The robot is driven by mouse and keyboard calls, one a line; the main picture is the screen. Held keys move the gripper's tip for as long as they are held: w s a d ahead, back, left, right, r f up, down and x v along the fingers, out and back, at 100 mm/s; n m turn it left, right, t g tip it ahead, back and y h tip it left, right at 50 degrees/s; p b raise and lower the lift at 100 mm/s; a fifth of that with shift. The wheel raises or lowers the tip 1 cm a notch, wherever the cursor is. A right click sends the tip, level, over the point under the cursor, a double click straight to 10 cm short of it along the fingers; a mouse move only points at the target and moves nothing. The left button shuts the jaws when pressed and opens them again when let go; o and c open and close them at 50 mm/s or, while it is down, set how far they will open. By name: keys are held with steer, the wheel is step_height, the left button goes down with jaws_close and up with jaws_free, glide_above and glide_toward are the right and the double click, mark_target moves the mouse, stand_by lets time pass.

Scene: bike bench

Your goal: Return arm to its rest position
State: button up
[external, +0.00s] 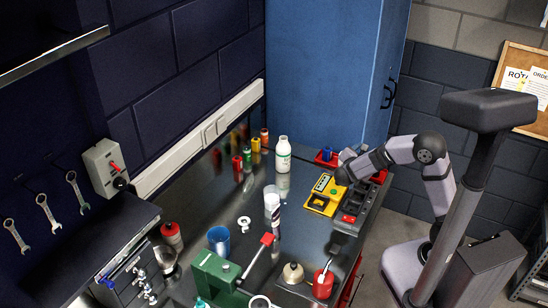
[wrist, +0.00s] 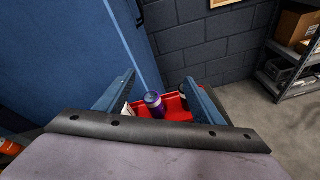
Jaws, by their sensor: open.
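My arm reaches left from its base over the back right of the bench in the external view. My gripper (external: 345,170) is low beside the yellow organizer and the red bin, and its fingertips are hard to make out there. In the wrist view my gripper (wrist: 159,79) shows its two fingers spread apart, with nothing held between them. A purple can (wrist: 155,105) stands in a red bin (wrist: 178,106), beyond the fingers. The bin (external: 322,161) also shows in the external view, with something blue in it.
A yellow organizer (external: 325,195) and a dark tray with red parts (external: 352,207) lie near my gripper. A white bottle (external: 283,155), a green vise (external: 215,272) and a red can (external: 323,285) stand on the bench. A blue cabinet (external: 320,70) rises behind.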

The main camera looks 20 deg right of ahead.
steer(key=s+d+m+g, duration=0.1)
steer(key=s+d, duration=0.1)
steer(key=s+d+f+m+g, duration=0.1)
steer(key=s+d+m+g, duration=0.1)
steer(key=d, duration=0.1)
steer(key=s+d+m+g+p, duration=0.1)
steer(key=s+d, duration=0.1)
steer(key=shift+s+d+f+m+g, duration=0.15)
steer(key=shift+s+f+m+g, duration=0.15)
steer(key=shift+s+f+g, duration=0.1)
steer(key=s+d+f+m+g+y+p, duration=0.1)
steer(key=s+d+f+m+g+y, duration=0.3)
steer(key=s, duration=0.4)
steer(key=s+a+f+m+g+y+p, duration=0.1)
steer(key=s+a+m+y, duration=0.5)
steer(key=m, duration=0.7)
step_height(320, 180, down, 3)
steer(key=shift+s+a+r+y+p, duration=0.15)
steer(key=shift+s+y+p, duration=0.15)
steer(key=shift+s+p, duration=0.3)
